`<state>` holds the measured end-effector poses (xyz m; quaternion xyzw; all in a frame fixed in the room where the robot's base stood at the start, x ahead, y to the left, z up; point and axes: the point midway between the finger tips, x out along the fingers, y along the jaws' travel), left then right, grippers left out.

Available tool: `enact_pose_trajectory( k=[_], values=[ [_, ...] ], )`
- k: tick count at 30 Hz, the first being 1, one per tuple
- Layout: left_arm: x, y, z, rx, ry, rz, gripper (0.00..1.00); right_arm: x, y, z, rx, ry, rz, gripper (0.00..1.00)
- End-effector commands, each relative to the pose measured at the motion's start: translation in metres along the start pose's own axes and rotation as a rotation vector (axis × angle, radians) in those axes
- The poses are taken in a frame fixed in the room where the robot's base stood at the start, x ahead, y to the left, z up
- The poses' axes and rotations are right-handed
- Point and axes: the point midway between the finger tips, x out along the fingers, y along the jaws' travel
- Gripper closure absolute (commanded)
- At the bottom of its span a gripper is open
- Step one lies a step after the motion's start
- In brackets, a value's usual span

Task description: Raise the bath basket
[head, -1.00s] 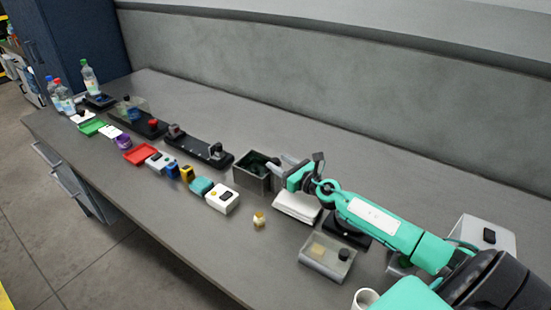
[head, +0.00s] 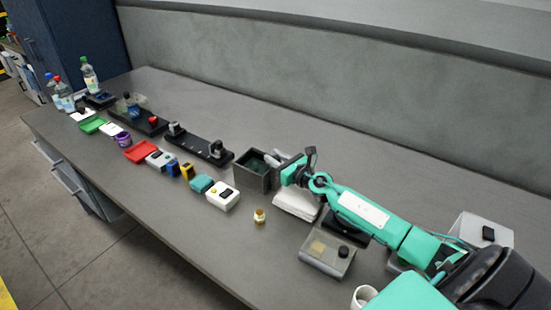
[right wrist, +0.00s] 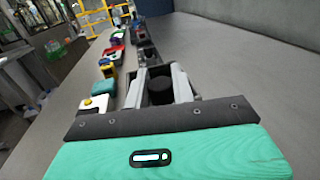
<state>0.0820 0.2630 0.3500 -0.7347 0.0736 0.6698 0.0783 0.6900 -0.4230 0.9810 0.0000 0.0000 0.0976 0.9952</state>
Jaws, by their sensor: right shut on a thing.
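The bath is a grey open-topped box (head: 240,178) in the middle of the table, with something dark green inside. My right gripper (head: 272,160) reaches in from the right, with its fingertips over the bath's right side. In the right wrist view, its two pale fingers (right wrist: 160,88) stand on either side of a round black part (right wrist: 160,94), which I take for the basket's grip. The gripper is shut on it. The basket's body is mostly hidden by the bath walls and fingers, so I cannot tell how high it sits. My left gripper is not in view.
A white box with a yellow button (head: 222,198) and a small brass-coloured piece (head: 260,216) stand in front of the bath. A white stack (head: 297,203) lies under my right arm. A clear-lidded box (head: 326,254) is nearer. The table behind the bath is clear.

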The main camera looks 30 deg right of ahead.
Motion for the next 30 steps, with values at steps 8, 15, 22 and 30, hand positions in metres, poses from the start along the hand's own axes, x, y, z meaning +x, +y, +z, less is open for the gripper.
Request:
enact_pose_trajectory(
  k=[8,15,22,30],
  values=[
    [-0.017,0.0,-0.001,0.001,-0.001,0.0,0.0,0.0,0.0,0.019,-0.001,-0.001,0.0,1.0],
    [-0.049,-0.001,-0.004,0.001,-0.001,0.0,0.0,0.0,0.0,0.054,-0.001,-0.002,0.0,1.0],
    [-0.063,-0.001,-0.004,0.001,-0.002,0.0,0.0,0.0,0.0,0.069,-0.001,-0.002,-0.001,1.0],
    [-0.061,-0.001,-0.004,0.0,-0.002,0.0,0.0,0.001,-0.001,0.07,-0.001,-0.006,-0.002,1.0]
  ],
)
